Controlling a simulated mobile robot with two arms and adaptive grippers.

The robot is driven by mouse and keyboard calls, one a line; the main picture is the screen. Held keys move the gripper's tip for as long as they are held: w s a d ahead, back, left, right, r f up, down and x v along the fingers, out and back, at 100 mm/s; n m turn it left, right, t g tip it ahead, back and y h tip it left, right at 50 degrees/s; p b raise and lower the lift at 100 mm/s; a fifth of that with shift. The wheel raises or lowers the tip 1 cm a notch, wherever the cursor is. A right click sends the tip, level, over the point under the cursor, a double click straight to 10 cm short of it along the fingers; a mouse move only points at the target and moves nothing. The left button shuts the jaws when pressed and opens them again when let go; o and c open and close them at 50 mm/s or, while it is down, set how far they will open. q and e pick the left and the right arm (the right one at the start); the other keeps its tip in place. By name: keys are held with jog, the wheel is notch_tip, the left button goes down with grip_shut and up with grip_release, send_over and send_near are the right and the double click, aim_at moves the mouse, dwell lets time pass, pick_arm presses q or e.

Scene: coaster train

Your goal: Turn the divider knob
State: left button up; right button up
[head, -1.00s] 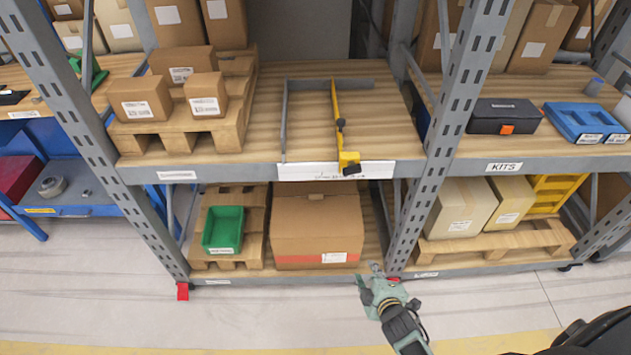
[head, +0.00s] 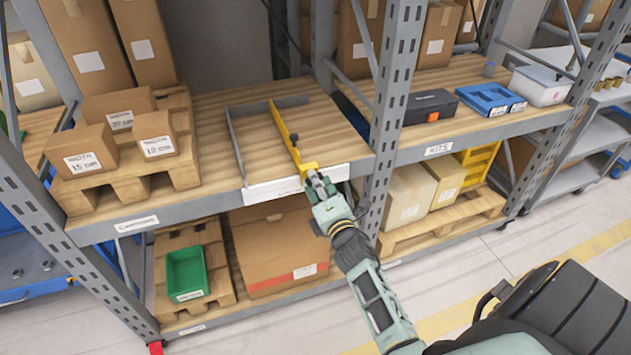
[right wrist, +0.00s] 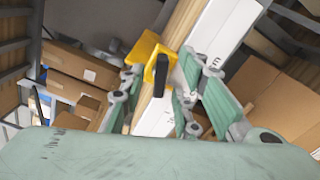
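A yellow divider (head: 284,128) runs front to back on the upper shelf. A small black knob sits partway along it, and a yellow bracket (head: 308,168) ends it at the shelf's front edge. In the right wrist view the bracket (right wrist: 148,52) carries a black elongated front knob (right wrist: 172,74). My right gripper (head: 319,186) is just in front of the bracket and hides the front knob in the head view. In the right wrist view its fingers (right wrist: 162,98) are apart, one either side of the knob's line; contact cannot be told. My left gripper is out of view.
A white label strip (head: 270,191) lines the shelf front below the divider. A grey upright (head: 392,110) stands close right of my arm. Cartons on a pallet (head: 130,187) stand left. A large carton (head: 270,250) and green bin (head: 185,272) are below.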

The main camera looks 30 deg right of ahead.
jog(key=shift+w+d, duration=0.15)
jog(key=shift+w, duration=0.15)
grip_shut()
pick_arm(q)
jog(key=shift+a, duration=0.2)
pick_arm(e)
jog(key=shift+f+m, duration=0.15)
jog(key=shift+m, duration=0.15)
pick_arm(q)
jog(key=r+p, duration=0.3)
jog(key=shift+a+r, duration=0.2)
pick_arm(e)
jog(key=m, duration=2)
jog(key=shift+s+f, duration=0.1)
jog(key=shift+f, duration=0.15)
jog(key=shift+m, duration=0.4)
